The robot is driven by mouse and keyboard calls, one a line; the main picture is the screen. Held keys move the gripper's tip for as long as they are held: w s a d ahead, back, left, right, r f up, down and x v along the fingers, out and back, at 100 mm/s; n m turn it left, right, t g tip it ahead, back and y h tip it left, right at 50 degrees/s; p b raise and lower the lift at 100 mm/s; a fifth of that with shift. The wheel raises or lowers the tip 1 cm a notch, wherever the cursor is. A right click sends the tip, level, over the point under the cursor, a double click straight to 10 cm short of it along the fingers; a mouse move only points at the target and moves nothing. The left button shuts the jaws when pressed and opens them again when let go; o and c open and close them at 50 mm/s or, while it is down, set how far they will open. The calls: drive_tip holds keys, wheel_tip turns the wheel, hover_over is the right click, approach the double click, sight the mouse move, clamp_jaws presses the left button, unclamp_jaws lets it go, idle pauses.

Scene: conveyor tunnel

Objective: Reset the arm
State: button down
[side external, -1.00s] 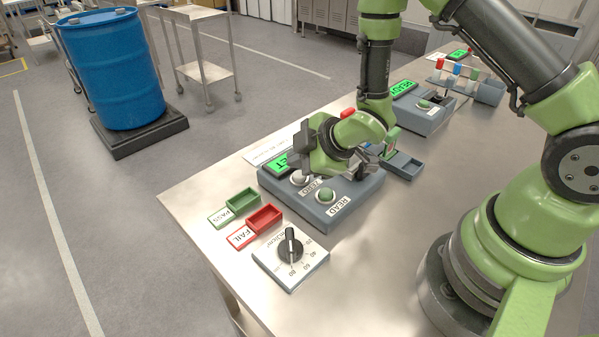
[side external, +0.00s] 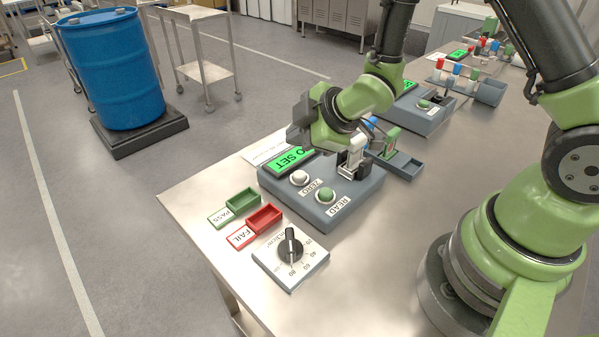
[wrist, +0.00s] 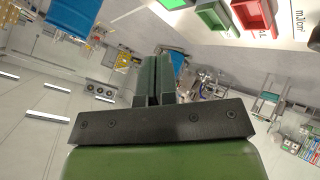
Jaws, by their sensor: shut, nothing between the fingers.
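My gripper (side external: 298,132) hangs in the air over the grey instrument (side external: 332,211), with its fingers pointing to the left. In the wrist view my gripper (wrist: 160,60) shows two dark fingers side by side with nothing between them. The instrument has a lit green display (side external: 292,161) on which "0 SET" can be read. It also has a white button (side external: 299,178) labelled ZERO and a green button (side external: 326,195) labelled READ. A pale and black fitting (side external: 351,158) stands on its right part. My gripper touches none of these.
A green tray (side external: 243,201) marked PASS, a red tray (side external: 265,217) marked FAIL and a dial (side external: 291,248) lie at the near left. A small rack (side external: 400,164) and a second instrument (side external: 424,115) stand behind. A blue drum (side external: 112,70) stands on the floor.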

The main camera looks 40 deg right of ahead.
drive_tip(key=s+d+r+m+g+h, duration=0.1)
drive_tip(key=s+r+m, duration=0.45)
drive_tip(key=r, duration=0.25)
drive_tip(key=s+d+r+m, duration=0.2)
drive_tip(key=s+r+m, duration=0.35)
drive_tip(key=r, duration=0.35)
drive_tip(key=s+a+r+m+y, duration=0.1)
drive_tip(key=s+m, duration=0.3)
drive_tip(key=s, duration=0.4)
drive_tip(key=shift+s+a+r+g, duration=0.4)
drive_tip(key=shift+a+r, duration=0.1)
drive_tip(key=shift+r, duration=0.1)
